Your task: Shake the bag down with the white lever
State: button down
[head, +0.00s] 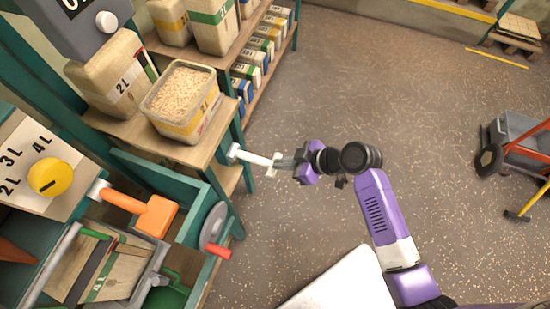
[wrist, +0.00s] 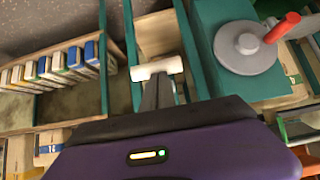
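The white lever (head: 250,157) sticks out from the green frame toward the aisle and ends in a pale crossbar. My gripper (head: 281,162) is at that end, its fingertips close against or touching the crossbar. In the wrist view the crossbar of the white lever (wrist: 157,69) lies across the tips of my grey fingers (wrist: 158,92). The fingers look close together; whether they hold the bar is not clear. A tan paper bag (head: 122,275) with a green stripe sits in the frame at the lower left, partly hidden by metal bars.
An orange-handled lever (head: 130,203), a yellow knob (head: 49,177) and a grey wheel with a red handle (head: 213,228) are near the bag. A tub of pellets (head: 182,95) stands on the shelf above the white lever. Open floor lies right; a cart (head: 515,140) stands far right.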

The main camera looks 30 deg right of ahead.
jog(key=shift+s+d+f+b, duration=0.15)
jog(key=shift+f+b, duration=0.55)
jog(key=shift+f, duration=0.5)
jog(key=shift+s+a+f+b, duration=0.1)
jog(key=shift+f+b, duration=0.55)
jog(key=shift+f, duration=0.6)
